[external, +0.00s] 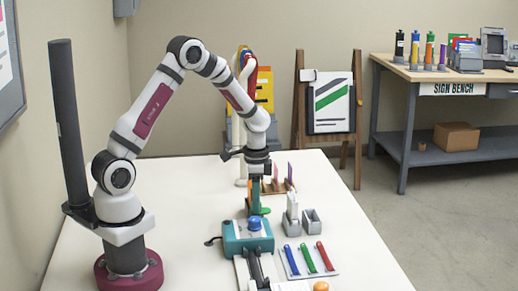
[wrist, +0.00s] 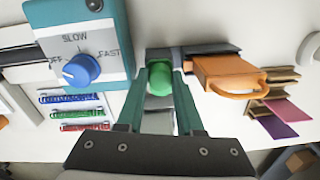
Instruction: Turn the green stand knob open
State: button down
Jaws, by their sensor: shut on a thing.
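The green stand knob (wrist: 159,76) is a rounded green cap on a dark grey stand in the middle of the wrist view. My gripper (wrist: 159,70) has its two teal fingers on either side of it, shut on it. In the external view my gripper (external: 255,208) points straight down behind the teal machine, and a small part of the green knob (external: 264,211) shows beside the fingers. The knob's turn angle cannot be told.
The teal laminator (external: 243,238) stands close by, with a blue dial (wrist: 81,70) marked OFF, SLOW and FAST. An orange handled object (wrist: 228,76) is right of the knob in the wrist view.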

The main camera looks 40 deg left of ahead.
jog(key=c, duration=0.5)
grip_release()
jog(key=shift+c, duration=0.2)
jog(key=shift+r, duration=0.1)
notch_tip(320, 180, up, 16)
jog(key=shift+s+f, duration=0.15)
jog(key=shift+f, duration=0.05)
jog(key=shift+d, duration=0.1)
jog(key=s+a+n, duration=0.1)
jog(key=s+a, duration=0.3)
jog(key=s, duration=0.4)
jog(key=s+a+n+y, duration=0.1)
jog(key=s+a, duration=0.3)
jog(key=s, duration=0.5)
jog(key=s+a+n, duration=0.3)
jog(key=s+a, duration=0.2)
jog(key=s, duration=0.3)
jog(key=shift+s+y, duration=0.25)
jog(key=shift+y, duration=0.05)
